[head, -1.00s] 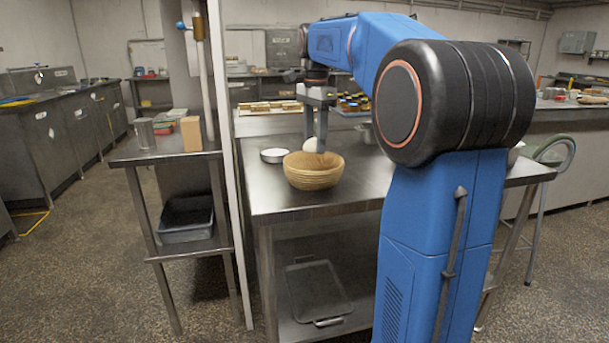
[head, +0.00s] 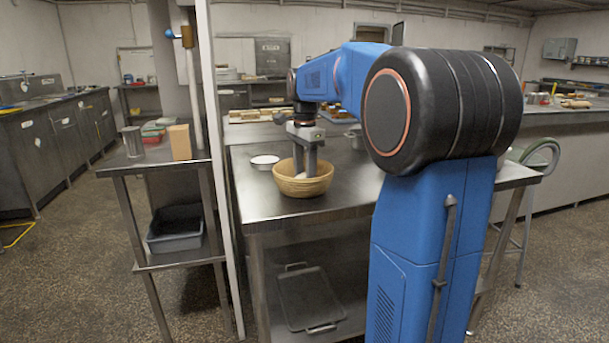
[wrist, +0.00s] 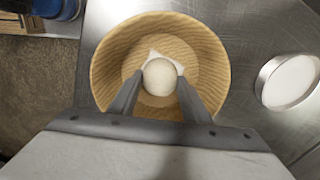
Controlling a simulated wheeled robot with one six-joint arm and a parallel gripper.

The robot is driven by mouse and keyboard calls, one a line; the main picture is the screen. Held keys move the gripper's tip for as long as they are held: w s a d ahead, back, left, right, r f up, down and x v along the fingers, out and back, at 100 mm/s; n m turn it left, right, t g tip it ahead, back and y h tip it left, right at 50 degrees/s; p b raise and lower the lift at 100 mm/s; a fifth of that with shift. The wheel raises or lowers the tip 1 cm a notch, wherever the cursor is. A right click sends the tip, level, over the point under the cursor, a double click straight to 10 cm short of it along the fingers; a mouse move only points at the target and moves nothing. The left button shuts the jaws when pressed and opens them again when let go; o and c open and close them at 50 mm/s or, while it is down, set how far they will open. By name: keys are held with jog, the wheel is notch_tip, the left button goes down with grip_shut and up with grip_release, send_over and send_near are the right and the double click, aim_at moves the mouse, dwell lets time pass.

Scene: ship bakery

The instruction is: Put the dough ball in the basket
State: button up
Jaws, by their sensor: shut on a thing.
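The dough ball (wrist: 159,76) is round and off-white. My gripper (wrist: 157,88) is shut on it, with a finger at either side. It also shows in the head view, where my gripper (head: 305,172) points down into the basket and little of the dough ball shows. The basket (head: 303,187) is a round, tan, ribbed bowl standing on the steel table. In the wrist view the basket (wrist: 104,74) surrounds the dough ball and the fingertips. A white patch shows under the ball. Whether the ball touches the basket's bottom I cannot tell.
A shallow round tin with white contents (head: 264,161) stands on the table just left of the basket; it also shows in the wrist view (wrist: 289,81). A white post (head: 214,150) rises left of the table. The table's front is clear.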

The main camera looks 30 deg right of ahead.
jog(key=shift+f, duration=0.1)
jog(key=o, duration=1.1)
notch_tip(320, 180, up, 12)
jog(key=shift+s+a, duration=0.1)
jog(key=shift+s, duration=0.05)
